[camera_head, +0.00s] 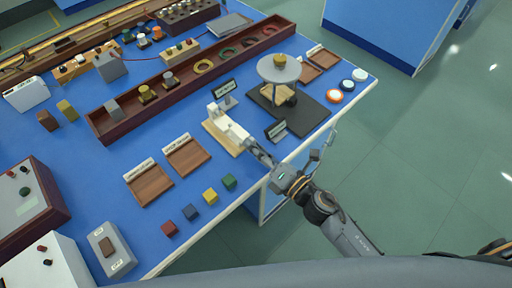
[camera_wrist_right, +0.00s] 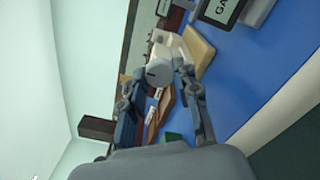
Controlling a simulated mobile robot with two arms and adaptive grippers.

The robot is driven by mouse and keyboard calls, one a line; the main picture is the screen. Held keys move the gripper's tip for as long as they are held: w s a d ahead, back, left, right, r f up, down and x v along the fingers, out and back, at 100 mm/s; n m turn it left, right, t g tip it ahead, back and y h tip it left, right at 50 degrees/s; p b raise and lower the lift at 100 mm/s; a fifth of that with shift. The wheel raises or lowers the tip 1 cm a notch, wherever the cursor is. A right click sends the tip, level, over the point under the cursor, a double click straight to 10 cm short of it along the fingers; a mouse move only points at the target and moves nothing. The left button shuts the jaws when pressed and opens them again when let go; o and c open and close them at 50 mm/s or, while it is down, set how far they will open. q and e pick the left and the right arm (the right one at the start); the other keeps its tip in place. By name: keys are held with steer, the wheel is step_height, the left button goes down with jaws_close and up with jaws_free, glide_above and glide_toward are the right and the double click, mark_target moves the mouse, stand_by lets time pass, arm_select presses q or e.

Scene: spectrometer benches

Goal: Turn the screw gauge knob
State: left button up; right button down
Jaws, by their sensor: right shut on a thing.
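The white screw gauge (camera_head: 224,119) stands on a tan wooden base (camera_head: 213,136) near the front edge of the blue bench. My right gripper (camera_head: 250,144) reaches in from the right at the knob end of the gauge. In the right wrist view, the pale round knob (camera_wrist_right: 159,73) with a dark mark on its end face sits between the two fingers of my right gripper (camera_wrist_right: 160,77). The gripper is shut on the knob. The gauge body (camera_wrist_right: 171,45) and base (camera_wrist_right: 199,52) lie beyond it. In the head view the knob is mostly hidden by the gripper. My left gripper is not in view.
Wooden trays (camera_head: 187,157) and coloured cubes (camera_head: 210,196) lie to the left. The bench front edge passes under my right arm.

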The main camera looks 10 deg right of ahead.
stand_by(0.3)
steer(key=c, duration=1)
jaws_free()
steer(key=shift+s+d, duration=0.1)
steer(key=v, duration=1.1)
steer(key=shift+s+d, duration=0.2)
steer(key=shift+s, duration=0.15)
